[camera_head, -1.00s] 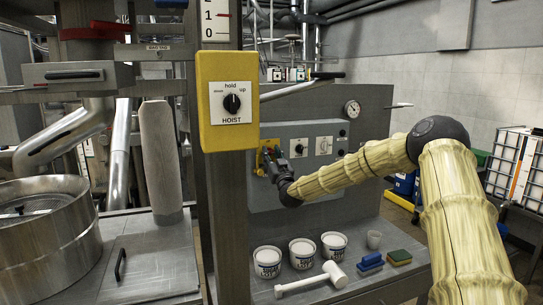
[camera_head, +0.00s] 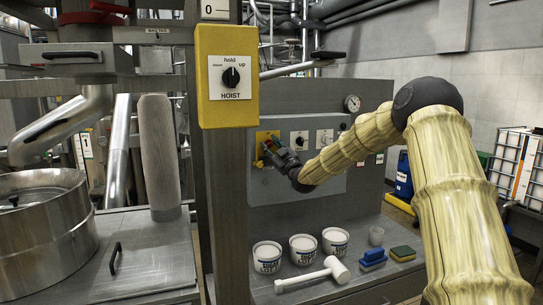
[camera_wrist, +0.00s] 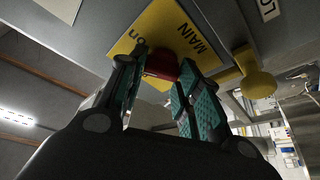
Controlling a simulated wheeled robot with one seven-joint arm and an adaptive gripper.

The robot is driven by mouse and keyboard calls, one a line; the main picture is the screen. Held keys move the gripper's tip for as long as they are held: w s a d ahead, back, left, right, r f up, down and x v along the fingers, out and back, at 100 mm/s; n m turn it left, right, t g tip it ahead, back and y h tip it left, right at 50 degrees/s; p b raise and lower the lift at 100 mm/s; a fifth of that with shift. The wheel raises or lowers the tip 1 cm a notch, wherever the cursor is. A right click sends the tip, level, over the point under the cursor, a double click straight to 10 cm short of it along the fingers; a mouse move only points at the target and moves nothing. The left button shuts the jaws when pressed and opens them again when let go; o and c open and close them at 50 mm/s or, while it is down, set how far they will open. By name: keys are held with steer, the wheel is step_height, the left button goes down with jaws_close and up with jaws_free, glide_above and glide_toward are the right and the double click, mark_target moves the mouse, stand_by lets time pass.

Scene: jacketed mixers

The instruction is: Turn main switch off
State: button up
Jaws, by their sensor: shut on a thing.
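The main switch is a red knob (camera_wrist: 162,66) on a yellow plate (camera_wrist: 158,32) with the words "MAIN" and "on" partly showing in the wrist view. The yellow plate (camera_head: 262,136) also shows on the grey control panel in the head view, partly hidden by my gripper (camera_head: 268,148). In the wrist view my gripper (camera_wrist: 163,72) has one finger on each side of the red knob and is shut on it. The fingers have green ribbed pads. The knob's exact angle is hard to tell because the fingers hide part of it.
A yellow HOIST box (camera_head: 227,75) on a post stands left of my gripper. Other knobs (camera_head: 300,140) sit right of the main switch. Below are white tubs (camera_head: 303,250), a white mallet (camera_head: 315,275) and sponges (camera_head: 372,259). A yellow rounded piece (camera_wrist: 258,84) hangs beside the plate.

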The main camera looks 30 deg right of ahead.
steer(key=n+g+y+b, duration=0.1)
steer(key=n+b, duration=0.1)
steer(key=n, duration=0.2)
steer(key=n+y+b, duration=0.2)
steer(key=n+b, duration=0.1)
steer(key=n, duration=0.1)
steer(key=shift+g, duration=0.4)
steer(key=n+b, duration=0.1)
steer(key=n, duration=0.1)
steer(key=n+g, duration=0.1)
steer(key=n, duration=0.1)
steer(key=n+g+b, duration=0.1)
steer(key=shift+d+r+n+y+b, duration=0.1)
steer(key=shift+r+n+y+b, duration=0.2)
steer(key=shift+n+b, duration=0.1)
steer(key=o, duration=1)
steer(key=shift+w+d+f, duration=0.1)
steer(key=shift+f, duration=0.1)
steer(key=s, duration=0.4)
steer(key=s+d, duration=0.1)
steer(key=s, duration=0.7)
steer(key=shift+d, duration=0.4)
